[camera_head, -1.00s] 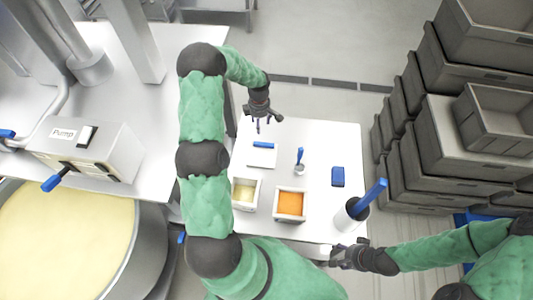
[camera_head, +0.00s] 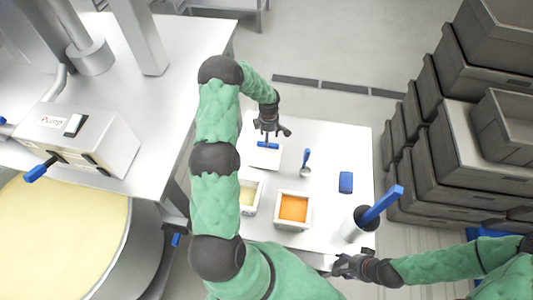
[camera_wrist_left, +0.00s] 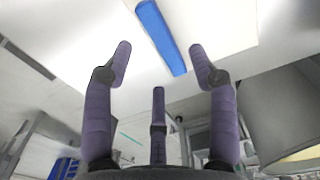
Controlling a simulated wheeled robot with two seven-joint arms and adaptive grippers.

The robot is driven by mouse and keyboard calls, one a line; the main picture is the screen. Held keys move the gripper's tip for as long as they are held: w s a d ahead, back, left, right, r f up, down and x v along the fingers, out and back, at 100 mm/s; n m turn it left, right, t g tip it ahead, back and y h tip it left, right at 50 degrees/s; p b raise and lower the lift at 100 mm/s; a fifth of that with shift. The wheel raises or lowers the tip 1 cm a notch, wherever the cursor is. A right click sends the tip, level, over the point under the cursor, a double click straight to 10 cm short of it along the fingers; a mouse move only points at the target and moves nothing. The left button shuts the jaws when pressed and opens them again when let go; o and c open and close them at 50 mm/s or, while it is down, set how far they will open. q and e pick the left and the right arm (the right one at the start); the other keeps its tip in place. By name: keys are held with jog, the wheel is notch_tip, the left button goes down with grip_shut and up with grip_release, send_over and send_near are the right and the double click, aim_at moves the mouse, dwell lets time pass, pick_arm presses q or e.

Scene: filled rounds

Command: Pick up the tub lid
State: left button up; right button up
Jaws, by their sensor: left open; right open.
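The tub lid (camera_head: 265,159) is a flat white square with a blue bar handle (camera_head: 267,145). It lies on the white table behind the two tubs. My left gripper (camera_head: 269,138) is open at the handle, partly overlapping it in the head view. In the left wrist view the blue handle (camera_wrist_left: 162,37) shows beyond and between the spread fingers (camera_wrist_left: 160,52), with nothing held. Whether the fingers touch it, I cannot tell. My right gripper (camera_head: 338,264) is open at the table's front right edge, away from the lid.
An open tub with pale filling (camera_head: 247,196) and one with orange filling (camera_head: 293,208) stand in front of the lid. A blue-handled spoon (camera_head: 307,158), a blue block (camera_head: 346,182) and a white canister (camera_head: 353,228) with a blue-handled tool stand to the right.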

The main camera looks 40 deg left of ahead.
aim_at(266, 154)
pick_arm(q)
jog(key=shift+f, duration=2.6)
grip_shut()
